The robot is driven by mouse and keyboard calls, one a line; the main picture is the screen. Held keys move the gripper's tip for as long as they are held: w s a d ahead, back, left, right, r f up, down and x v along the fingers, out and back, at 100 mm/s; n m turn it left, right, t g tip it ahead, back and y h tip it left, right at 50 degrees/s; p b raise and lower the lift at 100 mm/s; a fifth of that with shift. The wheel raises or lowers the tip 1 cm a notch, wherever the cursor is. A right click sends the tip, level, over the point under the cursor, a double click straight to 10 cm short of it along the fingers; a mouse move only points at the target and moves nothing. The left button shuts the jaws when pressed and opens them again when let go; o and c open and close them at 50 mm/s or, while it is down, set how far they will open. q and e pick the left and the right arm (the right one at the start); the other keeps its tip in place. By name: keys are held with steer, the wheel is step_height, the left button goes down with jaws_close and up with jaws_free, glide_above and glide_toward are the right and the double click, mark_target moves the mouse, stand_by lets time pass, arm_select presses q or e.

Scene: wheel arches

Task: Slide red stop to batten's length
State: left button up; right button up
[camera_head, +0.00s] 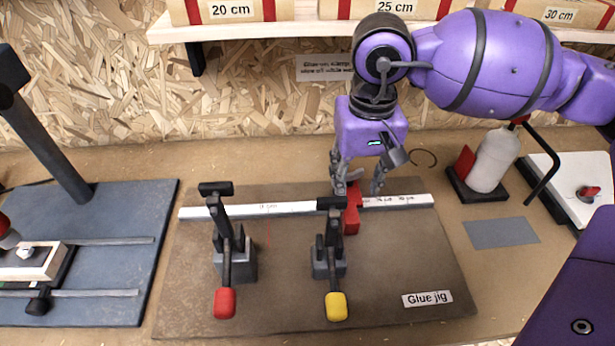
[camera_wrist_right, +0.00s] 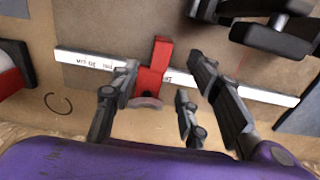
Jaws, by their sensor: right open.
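The red stop (camera_head: 352,212) sits across the white scale rail (camera_head: 400,202) of the glue jig, right of the yellow-handled clamp. In the right wrist view the red stop (camera_wrist_right: 153,68) crosses the rail (camera_wrist_right: 90,61), with a rounded reddish-grey part at its near end. My right gripper (camera_head: 360,190) is over the far end of the stop, fingers pointing down. In the right wrist view its open fingers (camera_wrist_right: 155,108) lie on both sides of the stop's near end. I cannot tell whether they touch it. The rail's markings are too small to read. My left gripper is not in view.
Two clamps, red-handled (camera_head: 225,302) and yellow-handled (camera_head: 336,305), stand on the jig board (camera_head: 280,310) in front of the rail. A shelf (camera_head: 300,30) with boxes labelled 20, 25 and 30 cm hangs behind. A glue bottle (camera_head: 493,160) stands right; a blue-grey plate (camera_head: 120,230) lies left.

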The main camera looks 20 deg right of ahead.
mark_target(351, 213)
steer(key=shift+w+a+f, duration=0.1)
steer(key=shift+f, duration=0.25)
step_height(351, 213, down, 7)
steer(key=shift+f, duration=0.1)
jaws_close()
stand_by(0.3)
